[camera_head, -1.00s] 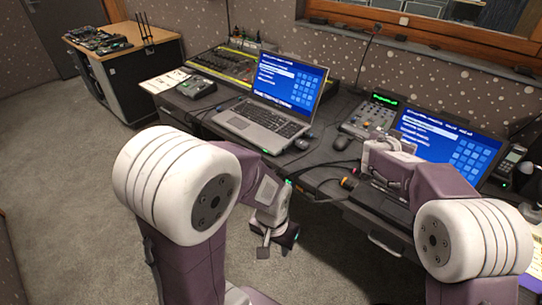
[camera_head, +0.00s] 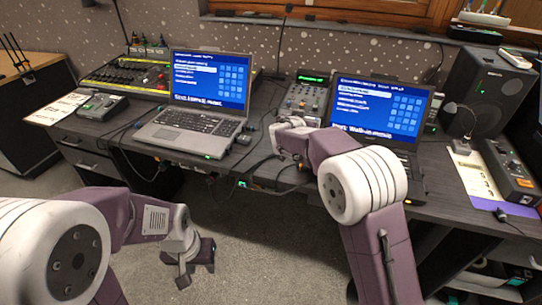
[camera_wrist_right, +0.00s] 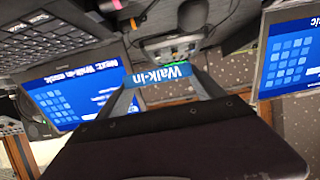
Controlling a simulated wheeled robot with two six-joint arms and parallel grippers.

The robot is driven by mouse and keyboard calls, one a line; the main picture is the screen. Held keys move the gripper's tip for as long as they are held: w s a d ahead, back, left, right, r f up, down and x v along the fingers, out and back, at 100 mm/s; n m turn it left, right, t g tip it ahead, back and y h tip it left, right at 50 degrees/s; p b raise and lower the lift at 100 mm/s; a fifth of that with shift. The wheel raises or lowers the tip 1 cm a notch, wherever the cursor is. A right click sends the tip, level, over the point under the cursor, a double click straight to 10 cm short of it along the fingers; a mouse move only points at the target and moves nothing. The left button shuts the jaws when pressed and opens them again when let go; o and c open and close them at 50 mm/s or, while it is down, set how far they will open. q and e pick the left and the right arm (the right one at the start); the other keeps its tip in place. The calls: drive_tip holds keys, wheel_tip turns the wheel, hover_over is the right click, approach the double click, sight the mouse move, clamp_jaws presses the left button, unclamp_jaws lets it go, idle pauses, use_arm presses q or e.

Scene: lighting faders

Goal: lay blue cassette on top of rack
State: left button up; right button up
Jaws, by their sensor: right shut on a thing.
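My right gripper (camera_wrist_right: 158,82) is shut on a blue cassette (camera_wrist_right: 160,73) with white "Walk-in" lettering, held between its fingertips. In the head view my right wrist is over the desk between the two laptops, and the cassette cannot be made out there. My left gripper (camera_head: 194,271) hangs empty at lower left, in front of the desk, with its fingers apart. A black cabinet with a wooden top (camera_head: 40,63) stands at the far left, cut by the frame edge; I cannot tell if it is the rack.
Two open laptops stand on the dark desk, one at left (camera_head: 197,120) and one at right (camera_head: 376,110). A fader console (camera_head: 125,75) stands at the back left, and a speaker (camera_head: 488,88) at the right. Cables hang at the desk's front edge. Grey floor is clear at lower middle.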

hover_over(270, 160)
wheel_tip(270, 160, down, 7)
drive_tip(key=shift+r, duration=0.15)
drive_tip(key=shift+f+b, duration=0.45)
drive_tip(key=shift+f, duration=1.55)
drive_tip(key=shift+f+b, duration=0.2)
drive_tip(key=shift+b, duration=0.15)
drive_tip(key=o, duration=1.4)
drive_tip(key=shift+r, duration=0.1)
